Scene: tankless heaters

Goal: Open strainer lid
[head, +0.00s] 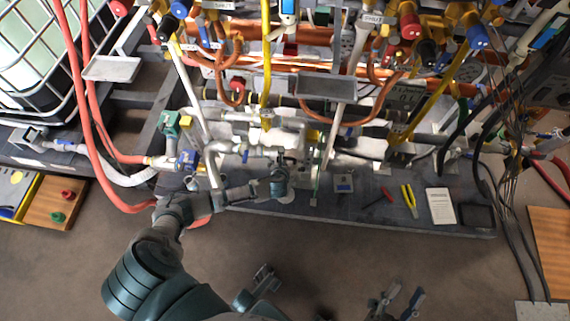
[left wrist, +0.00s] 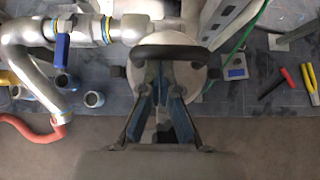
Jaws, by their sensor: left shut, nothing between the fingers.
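The strainer lid (left wrist: 166,45) is a round pale grey disc, below the centre of the pipework in the left wrist view. A dark curved bar (left wrist: 166,52) spans its front. My left gripper (left wrist: 163,85) points at the lid with its dark blue-grey fingers close together and nothing between them. The fingertips lie over the lid's lower edge in the picture; I cannot tell whether they touch it. In the head view my left gripper (head: 281,172) is at the front of the pipework and hides most of the strainer. My right gripper (head: 396,297) is low in the head view, fingers apart, empty.
A blue-handled valve (left wrist: 62,50) is on the pipe left of the strainer. Red hoses (head: 82,110) hang at left. The floor in front is open.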

